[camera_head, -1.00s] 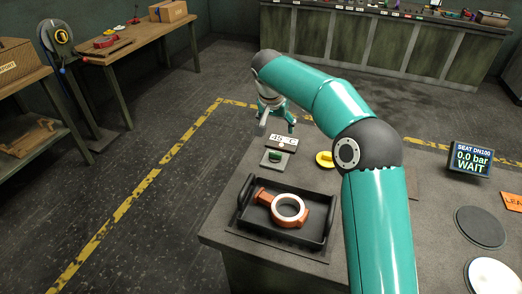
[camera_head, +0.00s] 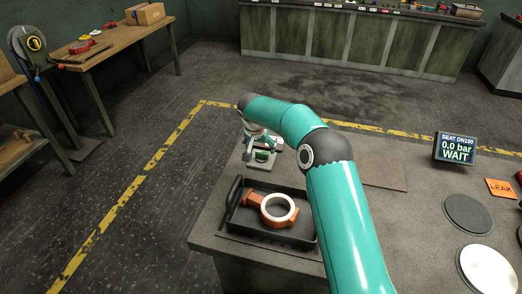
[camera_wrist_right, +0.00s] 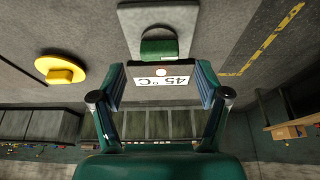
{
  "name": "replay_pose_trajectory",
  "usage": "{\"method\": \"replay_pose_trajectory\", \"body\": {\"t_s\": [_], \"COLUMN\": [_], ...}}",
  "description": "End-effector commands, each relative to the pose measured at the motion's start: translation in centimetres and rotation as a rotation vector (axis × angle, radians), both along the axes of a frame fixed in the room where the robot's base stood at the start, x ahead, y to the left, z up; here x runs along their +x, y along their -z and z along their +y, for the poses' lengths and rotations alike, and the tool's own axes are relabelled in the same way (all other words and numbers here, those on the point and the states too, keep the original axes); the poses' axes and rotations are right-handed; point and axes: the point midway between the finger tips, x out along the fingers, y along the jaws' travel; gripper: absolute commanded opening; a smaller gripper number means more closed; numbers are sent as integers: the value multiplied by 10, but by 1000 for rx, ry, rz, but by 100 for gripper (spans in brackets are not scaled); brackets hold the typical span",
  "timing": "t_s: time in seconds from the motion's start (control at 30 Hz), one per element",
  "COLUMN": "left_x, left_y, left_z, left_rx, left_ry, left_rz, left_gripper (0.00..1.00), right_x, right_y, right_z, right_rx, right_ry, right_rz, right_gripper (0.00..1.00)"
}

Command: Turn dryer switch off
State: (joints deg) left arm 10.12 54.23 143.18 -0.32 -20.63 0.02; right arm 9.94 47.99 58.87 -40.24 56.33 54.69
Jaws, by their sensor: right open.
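The dryer switch is a green knob (camera_head: 263,155) on a small grey plate at the far left part of the bench. In the right wrist view the green knob (camera_wrist_right: 159,49) stands on its grey plate (camera_wrist_right: 133,18), with a white 45 °C label (camera_wrist_right: 166,81) beside it. My right gripper (camera_head: 262,146) is over the switch area. In the wrist view its open fingers (camera_wrist_right: 160,84) stand to either side of the label, with nothing between them in grip; I cannot tell whether they touch the plate. My left gripper is not in view.
A black tray (camera_head: 232,219) with an orange valve casting (camera_head: 275,210) lies just in front of the switch. A display (camera_head: 455,149) reads 0.0 bar WAIT at the right, near round discs and an orange LEAK sign (camera_head: 500,188).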

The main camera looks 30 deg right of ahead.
Motion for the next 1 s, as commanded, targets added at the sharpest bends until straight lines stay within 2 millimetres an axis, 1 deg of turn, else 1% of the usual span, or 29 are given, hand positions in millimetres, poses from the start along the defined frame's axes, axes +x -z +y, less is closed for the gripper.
{"method": "replay_pose_trajectory", "body": {"t_s": [0.03,0.1,0.23,0.4,0.63,0.67,1.0], "left_x": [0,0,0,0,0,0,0], "left_y": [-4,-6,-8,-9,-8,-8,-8], "left_z": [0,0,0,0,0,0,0], "left_rx": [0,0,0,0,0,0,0], "left_ry": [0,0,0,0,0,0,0], "left_rz": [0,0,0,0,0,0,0], "left_gripper": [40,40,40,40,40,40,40], "right_x": [2,4,8,10,9,9,9], "right_y": [8,18,30,36,37,37,37], "right_z": [-3,-6,-10,-13,-13,-13,-13], "right_rx": [0,1,0,-1,0,0,0], "right_ry": [1,2,0,1,2,2,3], "right_rz": [3,2,0,-1,-1,-1,-2], "right_gripper": [75,75,75,75,75,72,15]}}
